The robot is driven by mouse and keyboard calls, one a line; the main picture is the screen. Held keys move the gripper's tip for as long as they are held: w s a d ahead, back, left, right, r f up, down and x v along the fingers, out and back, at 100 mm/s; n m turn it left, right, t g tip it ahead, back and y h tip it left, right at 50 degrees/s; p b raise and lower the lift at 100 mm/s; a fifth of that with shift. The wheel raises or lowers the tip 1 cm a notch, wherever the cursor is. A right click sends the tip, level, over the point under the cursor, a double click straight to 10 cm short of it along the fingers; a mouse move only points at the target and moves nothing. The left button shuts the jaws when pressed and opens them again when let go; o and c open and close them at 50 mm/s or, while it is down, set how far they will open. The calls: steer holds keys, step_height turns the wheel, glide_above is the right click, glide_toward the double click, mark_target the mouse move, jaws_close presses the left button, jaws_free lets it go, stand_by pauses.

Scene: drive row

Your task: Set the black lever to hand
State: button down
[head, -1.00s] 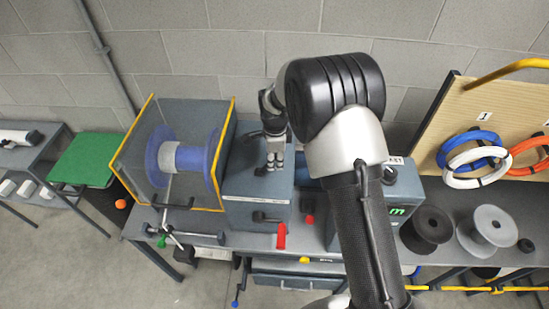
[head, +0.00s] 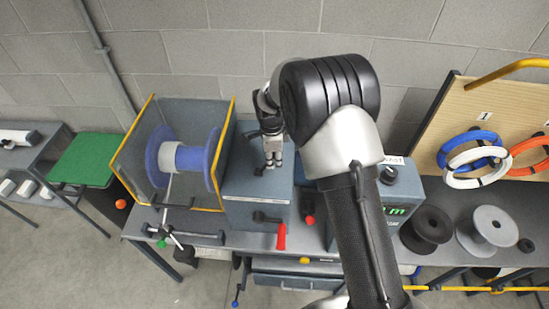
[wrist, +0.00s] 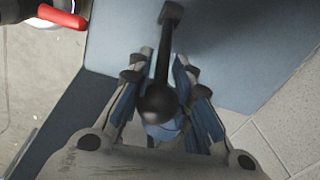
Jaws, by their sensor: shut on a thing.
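The black lever (wrist: 158,98) shows in the wrist view as a dark rod with a round knob, running up to a pivot block on a blue-grey surface. My gripper (wrist: 164,64) has its fingers on both sides of it and is shut on it near the knob. In the head view my gripper (head: 273,163) points down at the top of the blue-grey drive box (head: 245,190). A small black part (head: 260,171), likely of the lever, shows just left of the fingertips. Any hand marking is not readable.
A red-handled lever (head: 281,237) hangs on the box front, and its handle also shows in the wrist view (wrist: 62,17). A caged blue reel (head: 190,158) stands close on the left. A unit with a green display (head: 397,210) stands right, partly behind my arm.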

steer(key=shift+w+a+r+h+b, duration=0.1)
steer(key=shift+a+r+h+b, duration=0.1)
steer(key=shift+a+h+b, duration=0.6)
steer(key=shift+s+a+r+h+b, duration=0.1)
steer(key=shift+a+r+h+b, duration=0.25)
steer(key=shift+a+h, duration=0.7)
steer(key=shift+w+a+r+h+b, duration=0.1)
steer(key=shift+a+h+b, duration=0.6)
steer(key=shift+h, duration=0.45)
steer(key=c, duration=1.3)
jaws_free()
steer(key=v, duration=1.2)
steer(key=shift+w, duration=0.1)
